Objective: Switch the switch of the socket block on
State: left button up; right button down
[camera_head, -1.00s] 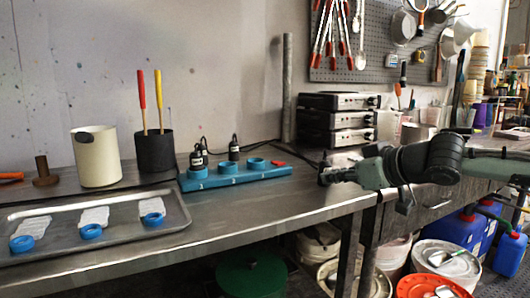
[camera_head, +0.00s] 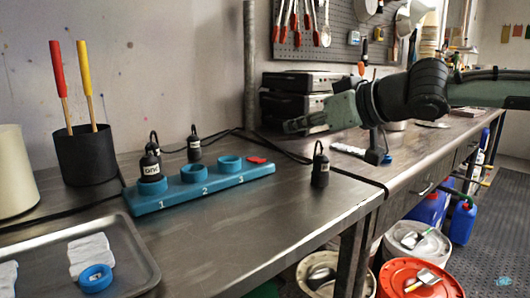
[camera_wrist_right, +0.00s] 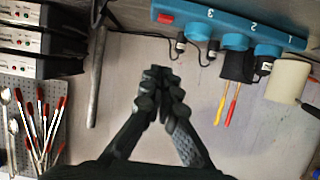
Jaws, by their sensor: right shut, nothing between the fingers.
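The blue socket block (camera_head: 215,190) lies on the steel bench, with round sockets marked 1, 2 and 3. Its red switch (camera_head: 257,160) is at the right end; its on or off position is too small to tell. The block and the red switch (camera_wrist_right: 166,18) also show at the top of the right wrist view. A labelled black plug (camera_head: 150,165) is at socket 1. My right gripper (camera_head: 290,126) is shut and empty, above and to the right of the switch, apart from it. Its closed fingertips (camera_wrist_right: 160,72) show in the wrist view. My left gripper is not in view.
One black plug (camera_head: 195,148) stands behind the block and another (camera_head: 320,170) right of it, both with cables. A black pot (camera_head: 86,158) with two sticks, a cream container (camera_head: 14,175) and a metal tray (camera_head: 130,262) are left. Stacked black devices (camera_head: 290,98) stand behind.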

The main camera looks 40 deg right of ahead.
send_over(256, 159)
jog(key=s, duration=0.3)
jog(key=f, duration=0.4)
jog(key=shift+d+f+p, duration=0.2)
jog(key=shift+f+p, duration=0.15)
jog(key=shift+f, duration=0.05)
jog(key=shift+s+f+b, duration=0.2)
jog(key=shift+f+b, duration=0.2)
jog(key=shift+f, duration=1)
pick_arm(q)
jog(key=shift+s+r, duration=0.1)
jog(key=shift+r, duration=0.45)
